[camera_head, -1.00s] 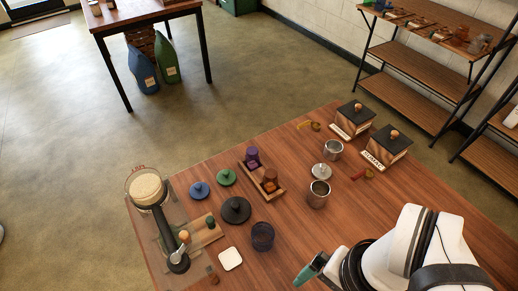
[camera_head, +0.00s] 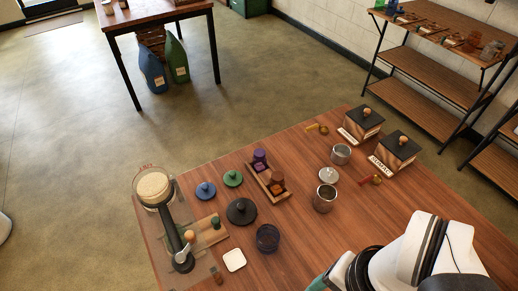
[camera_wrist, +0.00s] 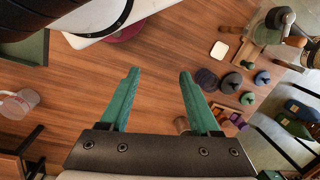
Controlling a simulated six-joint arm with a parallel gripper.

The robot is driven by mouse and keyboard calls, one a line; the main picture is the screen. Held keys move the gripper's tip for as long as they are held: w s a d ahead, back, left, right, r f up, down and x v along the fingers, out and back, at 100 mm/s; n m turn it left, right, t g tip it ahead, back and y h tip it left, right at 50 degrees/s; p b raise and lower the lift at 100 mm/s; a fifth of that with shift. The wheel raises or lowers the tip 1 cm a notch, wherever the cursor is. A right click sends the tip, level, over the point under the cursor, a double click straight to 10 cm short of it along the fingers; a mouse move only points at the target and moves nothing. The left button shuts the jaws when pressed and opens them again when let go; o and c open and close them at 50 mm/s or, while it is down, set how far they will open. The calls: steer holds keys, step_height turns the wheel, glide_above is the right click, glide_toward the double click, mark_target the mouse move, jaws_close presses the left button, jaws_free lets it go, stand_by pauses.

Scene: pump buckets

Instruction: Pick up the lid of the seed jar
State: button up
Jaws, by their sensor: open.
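My gripper (camera_wrist: 158,75) is open and empty, its green fingers apart over bare wooden table. In the head view, only a bit of green finger shows at the bottom edge. Loose knobbed lids lie left of centre: blue (camera_head: 206,191), green (camera_head: 233,178) and large black (camera_head: 242,211). A metal lid (camera_head: 328,175) lies between two open metal cups, one in front (camera_head: 325,199) and one behind (camera_head: 341,154). Two wooden boxes with black knobbed lids (camera_head: 397,143) (camera_head: 366,118) stand at the back right. I cannot tell which is the seed jar.
A dark glass jar (camera_head: 267,238) and a white square (camera_head: 234,260) are near the front. A small wooden tray (camera_head: 258,178) holds a purple and an amber piece. The table's middle is bare.

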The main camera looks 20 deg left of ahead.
steer(key=w+a+r+m, duration=0.1)
steer(key=w+a, duration=0.1)
steer(key=w, duration=0.3)
steer(key=w+a+r+m, duration=0.1)
steer(key=w+a+r, duration=0.1)
steer(key=w, duration=0.3)
steer(key=m+h, duration=0.2)
steer(key=m, duration=0.4)
glide_above(241, 206)
step_height(241, 206, down, 7)
step_height(241, 206, down, 14)
steer(key=shift+f, duration=0.65)
steer(key=shift+r, duration=0.1)
jaws_close()
